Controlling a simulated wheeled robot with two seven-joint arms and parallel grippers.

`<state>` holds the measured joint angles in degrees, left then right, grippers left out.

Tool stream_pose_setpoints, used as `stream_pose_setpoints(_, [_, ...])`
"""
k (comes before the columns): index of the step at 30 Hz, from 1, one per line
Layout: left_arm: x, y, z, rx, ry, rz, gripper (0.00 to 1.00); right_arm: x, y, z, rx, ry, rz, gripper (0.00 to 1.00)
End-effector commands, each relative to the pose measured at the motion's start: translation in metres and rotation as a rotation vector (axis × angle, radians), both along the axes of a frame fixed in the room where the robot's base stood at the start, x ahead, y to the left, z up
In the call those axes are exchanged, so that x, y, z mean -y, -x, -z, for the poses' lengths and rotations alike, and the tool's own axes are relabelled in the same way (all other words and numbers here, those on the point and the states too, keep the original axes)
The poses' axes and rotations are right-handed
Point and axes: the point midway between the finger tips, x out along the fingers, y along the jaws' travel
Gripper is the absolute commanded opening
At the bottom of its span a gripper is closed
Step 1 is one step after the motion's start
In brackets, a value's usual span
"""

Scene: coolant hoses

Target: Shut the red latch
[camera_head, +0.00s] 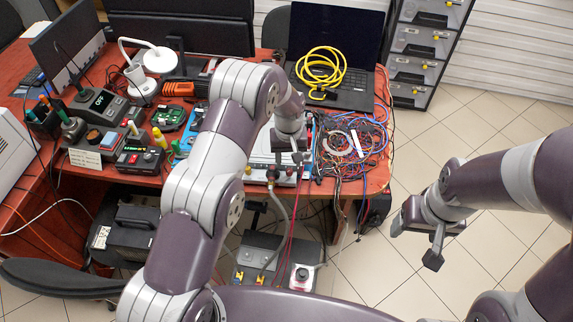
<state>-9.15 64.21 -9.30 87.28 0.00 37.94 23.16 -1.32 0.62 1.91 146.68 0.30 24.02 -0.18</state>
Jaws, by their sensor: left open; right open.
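A silver-grey unit (257,174) sits at the table's front edge, partly hidden by my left arm. Small red parts (289,171) show along its front; I cannot tell for sure which is the red latch or how it stands. A brass-coloured fitting (271,176) with a grey hose (283,208) hangs at its front. My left gripper (299,155) is over this unit, pointing down, close to the red parts; I cannot tell whether it touches. It is open and seems empty. My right gripper (418,243) is open and empty, over the floor right of the table.
A grey box (255,249) with yellow handles and a red button (302,274) stands on the floor below. Tangled wires (352,145) lie on the red table (377,178) right of the unit. A laptop (353,97) carries a yellow cable coil (321,68). Tiled floor at right is clear.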

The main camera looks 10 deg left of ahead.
Motion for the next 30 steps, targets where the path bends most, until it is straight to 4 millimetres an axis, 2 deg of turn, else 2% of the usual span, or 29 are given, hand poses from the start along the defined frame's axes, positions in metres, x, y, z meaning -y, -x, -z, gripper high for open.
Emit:
stream_pose_setpoints(4, [0.0, 0.0, 0.027, -0.001, 0.0, 0.001, 0.46, 0.0, 0.0, -0.007, 0.0, 0.0, 0.0, 0.71])
stream_pose_setpoints(9, [0.0, 0.0, 0.044, 0.001, 0.001, 0.001, 0.46, 0.0, 0.0, -0.008, 0.0, 0.0, 0.0, 0.71])
stream_pose_setpoints(19, [0.0, -0.001, 0.048, 0.002, 0.0, 0.001, 0.46, 0.0, 0.0, -0.008, 0.0, 0.0, 0.0, 0.71])
stream_pose_setpoints(20, [0.0, -0.001, 0.048, 0.002, 0.0, 0.002, 0.4, 0.0, 0.0, -0.008, 0.0, 0.0, 0.0, 0.71])
stream_pose_setpoints(21, [0.0, -0.001, 0.048, 0.002, 0.0, 0.002, 0.27, 0.0, 0.0, -0.008, 0.0, 0.0, 0.0, 0.71])
stream_pose_setpoints(24, [0.0, -0.001, 0.048, 0.002, 0.0, 0.002, 0.0, 0.0, 0.0, -0.008, 0.0, 0.0, 0.0, 0.71])
stream_pose_setpoints(30, [0.0, -0.001, 0.048, 0.002, 0.001, 0.007, 0.0, 0.0, 0.0, -0.008, 0.0, 0.0, 0.0, 0.71])
